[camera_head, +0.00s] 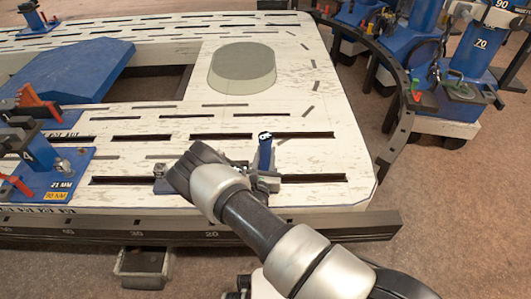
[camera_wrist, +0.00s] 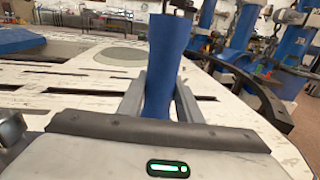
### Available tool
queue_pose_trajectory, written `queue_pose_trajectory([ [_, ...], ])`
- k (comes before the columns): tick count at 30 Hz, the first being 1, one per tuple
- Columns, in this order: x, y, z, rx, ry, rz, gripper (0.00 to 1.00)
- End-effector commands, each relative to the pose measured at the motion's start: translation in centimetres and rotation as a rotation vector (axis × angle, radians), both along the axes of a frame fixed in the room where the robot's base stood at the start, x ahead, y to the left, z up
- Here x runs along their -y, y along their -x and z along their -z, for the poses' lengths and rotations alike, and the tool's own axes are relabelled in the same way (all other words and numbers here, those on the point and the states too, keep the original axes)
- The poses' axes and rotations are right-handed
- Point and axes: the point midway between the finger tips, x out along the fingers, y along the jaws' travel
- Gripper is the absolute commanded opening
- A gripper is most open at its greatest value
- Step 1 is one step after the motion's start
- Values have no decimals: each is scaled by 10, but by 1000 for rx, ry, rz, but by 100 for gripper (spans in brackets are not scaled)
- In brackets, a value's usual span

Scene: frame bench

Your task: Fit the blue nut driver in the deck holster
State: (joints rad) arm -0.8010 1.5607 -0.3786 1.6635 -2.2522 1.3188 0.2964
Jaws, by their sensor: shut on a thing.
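The blue nut driver (camera_head: 265,152) stands roughly upright above the slotted white deck in the head view, with a dark top bearing white marks. In the wrist view its blue handle (camera_wrist: 166,60) rises between the two grey fingers. My gripper (camera_head: 263,178) is shut on it; the fingers also show in the wrist view (camera_wrist: 160,95). I cannot pick out the deck holster for sure. A small blue-grey fixture with a metal knob (camera_head: 160,170) sits on the deck left of my wrist, partly hidden by it. The driver's lower end is hidden.
The white slotted deck (camera_head: 335,150) has a raised grey-green oval pad (camera_head: 242,68) and a blue block (camera_head: 75,70). Blue clamp fixtures (camera_head: 50,160) stand at the left. A dark curved rail (camera_head: 395,110) borders the right side. A grey bin (camera_head: 143,265) sits below the front edge.

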Motion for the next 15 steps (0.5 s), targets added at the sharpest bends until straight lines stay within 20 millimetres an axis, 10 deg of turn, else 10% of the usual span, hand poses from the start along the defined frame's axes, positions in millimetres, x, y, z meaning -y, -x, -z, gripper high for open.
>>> queue_pose_trajectory([
  [15, 0, -1, 9, 5, 0, 0, 0],
])
